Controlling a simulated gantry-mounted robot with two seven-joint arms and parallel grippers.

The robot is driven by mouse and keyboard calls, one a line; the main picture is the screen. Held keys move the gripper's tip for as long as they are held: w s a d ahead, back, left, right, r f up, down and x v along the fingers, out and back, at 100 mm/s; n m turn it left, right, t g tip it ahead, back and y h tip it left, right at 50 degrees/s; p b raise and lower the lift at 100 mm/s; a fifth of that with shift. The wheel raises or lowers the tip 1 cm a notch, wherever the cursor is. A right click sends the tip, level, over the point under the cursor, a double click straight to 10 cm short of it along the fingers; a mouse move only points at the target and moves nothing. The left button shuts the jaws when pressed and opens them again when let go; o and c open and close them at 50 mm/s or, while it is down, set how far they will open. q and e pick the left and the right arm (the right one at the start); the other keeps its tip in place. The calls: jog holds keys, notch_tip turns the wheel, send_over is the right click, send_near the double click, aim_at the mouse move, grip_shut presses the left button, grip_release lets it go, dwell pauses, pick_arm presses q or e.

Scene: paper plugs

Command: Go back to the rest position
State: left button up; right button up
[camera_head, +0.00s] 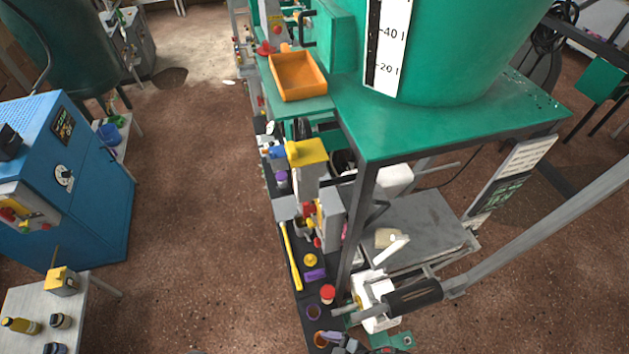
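I cannot make out either of my grippers in the head view, and no arm of mine is clearly recognisable. A large green tank (450,60) with a white litre scale stands on a green stand (420,135). Below it is a grey flat tray (425,225) with a pale piece (388,238) on it. A dark narrow bench (290,255) runs down the middle, carrying several small coloured parts. A red-capped item (327,293) and a purple block (315,275) lie near its front end.
An orange tray (298,75) sits on the green ledge at the back. A blue cabinet (85,180) stands at left, with a pale table (45,310) holding small bottles in front. A grey bar (540,230) crosses the right side. Brown floor (190,230) lies clear between cabinet and bench.

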jog(key=w+d+r+m+t+h+p, duration=0.1)
jog(key=d+r+m+h, duration=0.35)
jog(key=d, duration=0.25)
jog(key=w+d+r+m+t+h, duration=0.2)
jog(key=d+r+m+h, duration=0.15)
jog(key=d+r, duration=0.35)
pick_arm(q)
notch_tip(320, 180, up, 2)
jog(key=shift+r, duration=0.15)
pick_arm(e)
jog(key=s+d+m+g+h, duration=0.1)
jog(key=s+d+g, duration=0.2)
jog(key=s+d, duration=0.1)
jog(key=shift+d+m, duration=0.4)
jog(key=shift+d, duration=0.05)
jog(key=shift+s, duration=0.1)
pick_arm(q)
jog(key=shift+d, duration=0.15)
